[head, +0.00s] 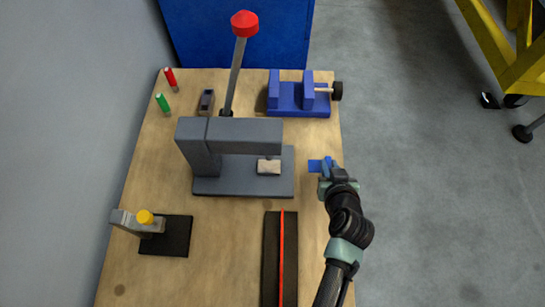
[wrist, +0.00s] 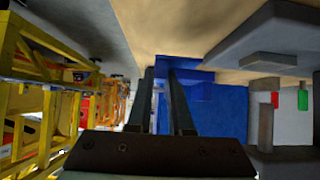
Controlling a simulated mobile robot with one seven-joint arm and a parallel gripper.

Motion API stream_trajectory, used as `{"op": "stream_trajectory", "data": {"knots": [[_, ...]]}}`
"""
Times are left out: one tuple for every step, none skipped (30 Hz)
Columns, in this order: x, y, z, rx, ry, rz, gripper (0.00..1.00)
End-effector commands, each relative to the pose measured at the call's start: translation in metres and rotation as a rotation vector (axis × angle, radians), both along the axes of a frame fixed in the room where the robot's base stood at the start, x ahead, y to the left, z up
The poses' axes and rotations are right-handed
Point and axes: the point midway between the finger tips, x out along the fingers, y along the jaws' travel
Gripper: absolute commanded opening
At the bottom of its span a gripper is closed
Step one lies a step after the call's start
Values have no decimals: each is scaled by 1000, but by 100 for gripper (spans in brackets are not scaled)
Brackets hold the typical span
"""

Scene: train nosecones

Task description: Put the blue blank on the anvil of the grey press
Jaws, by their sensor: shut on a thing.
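The grey press (head: 205,160) stands on the wooden bench, with its long lever and red knob leaning up behind it. Its anvil, a small pale block (head: 268,167), sits on the right part of the base under the press arm, and its visible top looks bare. My gripper (head: 327,166) is shut on the blue blank (head: 314,166), a flat piece that sticks out left toward the press. The blank appears to the right of the press base, apart from the anvil. In the wrist view, my gripper (wrist: 163,75) has blue between its fingers, but I cannot separate blank from background there.
A blue vise (head: 298,108) stands behind my gripper. A clamp with a yellow knob (head: 145,217), red and green pegs (head: 162,103) are left. Bare wood lies between press base and gripper.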

Motion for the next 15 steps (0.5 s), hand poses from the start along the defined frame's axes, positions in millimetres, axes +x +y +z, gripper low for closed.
{"op": "stream_trajectory", "data": {"knots": [[-2,16,6,0,3,8,0],[-1,24,7,-1,4,7,0],[-1,35,7,-2,3,6,0],[-1,42,7,-2,1,8,0],[-1,50,6,-2,2,6,0],[-1,59,6,-1,3,4,0],[-1,65,6,-1,1,3,0],[-1,70,5,0,0,4,0],[0,76,4,0,-1,1,0],[0,79,3,-1,0,1,0],[0,82,2,-1,1,-1,0],[0,85,2,-1,1,-1,0],[0,86,2,-1,0,-1,0],[0,88,1,-1,-1,-1,0],[0,90,2,0,-1,-1,0]]}}
